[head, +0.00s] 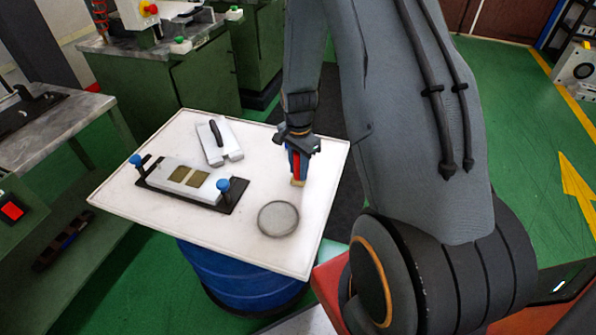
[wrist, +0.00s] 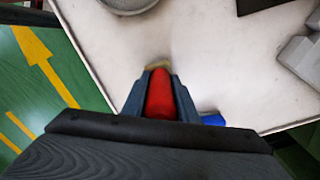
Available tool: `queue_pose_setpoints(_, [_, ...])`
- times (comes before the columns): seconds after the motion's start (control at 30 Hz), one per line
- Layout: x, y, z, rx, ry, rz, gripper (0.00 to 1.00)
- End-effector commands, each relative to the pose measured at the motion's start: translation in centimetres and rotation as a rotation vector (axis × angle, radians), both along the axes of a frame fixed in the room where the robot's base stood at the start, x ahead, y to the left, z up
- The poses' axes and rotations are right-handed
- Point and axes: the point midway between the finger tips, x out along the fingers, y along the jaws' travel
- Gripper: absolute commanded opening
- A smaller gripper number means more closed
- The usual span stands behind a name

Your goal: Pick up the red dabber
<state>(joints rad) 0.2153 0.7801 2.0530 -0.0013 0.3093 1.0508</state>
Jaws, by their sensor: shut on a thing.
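The red dabber (wrist: 159,92) is between the fingers of my gripper (wrist: 160,78) in the wrist view, with a pale tip showing past the fingertips. In the head view my gripper (head: 298,165) is over the right part of the white table (head: 262,157), pointing down. It is shut on the red dabber (head: 296,168), whose pale tip is low, near the table top. I cannot tell if the tip touches the table. The fingers hide most of the dabber's sides.
A round grey dish (head: 278,218) is near the table's front. A black-based mould fixture (head: 190,186) with blue knobs stands to the left. A white block with a dark handle (head: 219,141) lies behind it. A blue object (wrist: 213,119) shows beside my gripper. Green machines stand behind.

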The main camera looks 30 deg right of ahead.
Motion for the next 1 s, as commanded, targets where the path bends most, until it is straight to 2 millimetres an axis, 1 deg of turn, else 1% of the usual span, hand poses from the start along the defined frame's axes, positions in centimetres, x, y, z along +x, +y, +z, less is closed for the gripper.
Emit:
queue_pose_setpoints(0.17, [0.1, 0.0, 1.0, -0.001, -0.001, 0.0, 0.0])
queue_pose_setpoints(0.27, [0.2, 0.0, 2.1, -0.001, -0.003, 0.0, 0.0])
queue_pose_setpoints(0.5, [0.2, 0.0, 6.0, -0.001, -0.004, 0.0, 0.0])
queue_pose_setpoints(0.7, [0.1, 0.0, 8.6, -0.001, -0.003, 0.0, 0.0])
queue_pose_setpoints(0.83, [0.1, 0.0, 9.6, -0.001, -0.001, 0.0, 0.0])
queue_pose_setpoints(1.0, [0.0, 0.0, 9.9, 0.0, 0.0, 0.0, 0.0])
